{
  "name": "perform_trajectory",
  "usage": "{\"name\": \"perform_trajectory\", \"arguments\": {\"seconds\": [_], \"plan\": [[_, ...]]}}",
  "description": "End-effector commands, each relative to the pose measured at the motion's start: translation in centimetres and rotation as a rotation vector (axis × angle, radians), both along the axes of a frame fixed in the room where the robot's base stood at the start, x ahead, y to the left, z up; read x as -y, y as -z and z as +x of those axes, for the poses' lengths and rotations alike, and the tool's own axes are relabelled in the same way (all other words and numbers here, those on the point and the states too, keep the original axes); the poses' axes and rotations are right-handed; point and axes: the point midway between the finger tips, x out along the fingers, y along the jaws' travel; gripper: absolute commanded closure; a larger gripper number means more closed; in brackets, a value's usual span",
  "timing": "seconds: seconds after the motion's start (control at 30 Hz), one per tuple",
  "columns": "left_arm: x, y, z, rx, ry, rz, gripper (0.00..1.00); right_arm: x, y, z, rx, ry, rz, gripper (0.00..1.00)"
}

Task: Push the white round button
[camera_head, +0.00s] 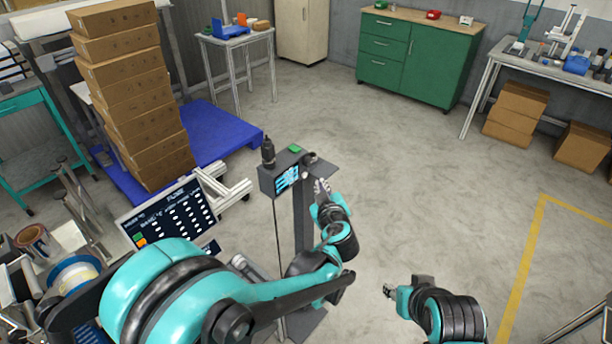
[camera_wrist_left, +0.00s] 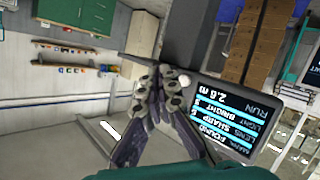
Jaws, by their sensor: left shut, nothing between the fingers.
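A dark post-mounted device (camera_head: 265,181) with a small lit screen (camera_head: 287,179) stands ahead of me. In the left wrist view the screen (camera_wrist_left: 228,118) shows blue and white rows of text. A small white round button (camera_wrist_left: 184,80) sits beside the screen on the dark housing. My left gripper (camera_head: 322,187) is shut and empty at the device's right side. In the left wrist view its fingertips (camera_wrist_left: 160,76) appear right next to the button; I cannot tell whether they touch it. The button is not discernible in the head view. My right gripper (camera_head: 388,291) hangs low, away from the device.
A panel (camera_head: 172,217) with rows of white marks stands left of the device. Stacked cardboard boxes (camera_head: 130,95) rest on a blue platform (camera_head: 215,135) behind it. A green cabinet (camera_head: 415,60) and a workbench (camera_head: 497,57) stand farther back.

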Motion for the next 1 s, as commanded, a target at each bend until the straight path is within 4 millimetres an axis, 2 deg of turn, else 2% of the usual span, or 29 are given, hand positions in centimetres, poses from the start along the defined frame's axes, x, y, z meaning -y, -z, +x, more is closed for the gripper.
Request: {"name": "perform_trajectory", "arguments": {"seconds": [0.1, 0.3, 1.0], "plan": [[-1.1, 0.1, 0.8, -0.001, -0.002, -0.002, 1.00, 0.0, 0.1, 0.0, 0.000, 0.000, 0.000, 0.60], [-1.8, 0.0, 1.4, 0.001, -0.001, -0.001, 1.00, 0.0, 0.2, 0.0, 0.000, 0.000, 0.000, 0.60], [-1.9, 0.0, 1.4, 0.001, 0.001, -0.001, 1.00, 0.0, 0.2, 0.0, 0.000, 0.000, 0.000, 0.60]]}}
